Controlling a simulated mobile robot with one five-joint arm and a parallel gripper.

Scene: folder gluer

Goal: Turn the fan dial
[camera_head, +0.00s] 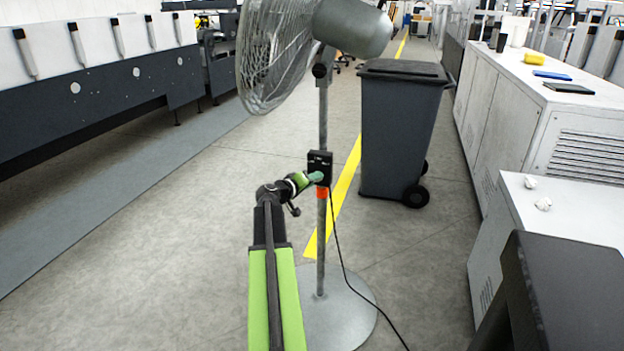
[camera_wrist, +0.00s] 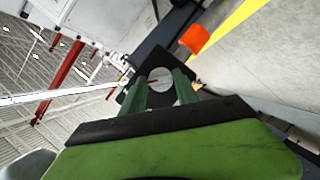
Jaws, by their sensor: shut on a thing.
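The pedestal fan (camera_head: 277,50) stands in front of me on a round grey base (camera_head: 338,318). A black control box (camera_head: 320,160) sits on its pole, above an orange collar (camera_head: 321,192). My gripper (camera_head: 316,177) reaches the box from the left. In the wrist view, my gripper's two green fingers (camera_wrist: 160,90) lie on either side of the round pale fan dial (camera_wrist: 160,80) on the dark box face and are shut on it. The orange collar (camera_wrist: 195,39) shows just beyond. In the head view the dial is hidden behind my fingers.
A dark wheeled bin (camera_head: 402,125) stands right behind the fan. A black cable (camera_head: 344,262) runs from the box down to the floor. White cabinets (camera_head: 530,110) line the right and a machine (camera_head: 100,80) the left. Floor left of my arm is clear.

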